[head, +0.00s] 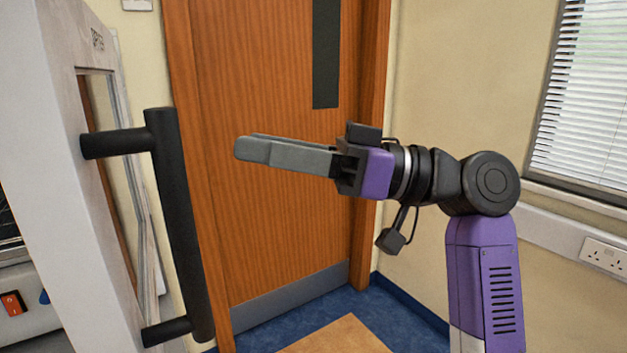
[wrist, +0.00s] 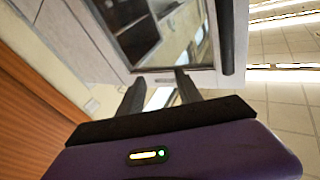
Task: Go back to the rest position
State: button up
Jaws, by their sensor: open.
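My gripper (head: 240,149) is stretched out to the left in the head view, level and empty, in front of the wooden door. In the wrist view its two fingers (wrist: 160,90) stand apart with nothing between them. A white-framed glass door (head: 58,140) with a black bar handle (head: 178,215) stands at the left of the head view. The fingertips point toward the handle but appear apart from it. The white frame (wrist: 185,77) and the dark handle (wrist: 232,35) also show ahead in the wrist view.
A wooden door (head: 270,220) with a metal kick plate stands behind my arm. A window with blinds (head: 585,100) and a wall socket (head: 604,254) are at the right. A device with a red switch (head: 13,303) is at the lower left. Blue floor (head: 290,322) shows below.

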jog(key=w+d+f+m+t+h, duration=0.1)
jog(key=w+d+f+m+t, duration=0.2)
jog(key=w+f+m+t, duration=0.6)
jog(key=s+d+f+m+t+h, duration=0.3)
jog(key=d+f+m+t+h, duration=0.2)
jog(key=d+f+h, duration=0.3)
jog(key=s+d+f+m+t+h, duration=0.4)
jog(key=d+f, duration=0.3)
jog(key=f, duration=0.4)
jog(key=s+d+f+t+h, duration=0.1)
jog(key=s+d+f+h, duration=0.2)
jog(key=s, duration=0.3)
jog(key=s+d+f+t+h, duration=0.1)
jog(key=s+d+f+h, duration=0.2)
jog(key=s, duration=0.4)
jog(key=s+f+n+g, duration=0.1)
jog(key=s+f+g, duration=0.1)
jog(key=s, duration=1)
jog(key=s+d+f+n+g+h+p, duration=0.1)
jog(key=s+f+g, duration=0.2)
jog(key=s, duration=0.9)
jog(key=shift+s+d+f, duration=0.3)
jog(key=shift+s+f, duration=0.1)
jog(key=shift+f, duration=0.3)
jog(key=shift+a, duration=0.1)
jog(key=shift+c, duration=0.5)
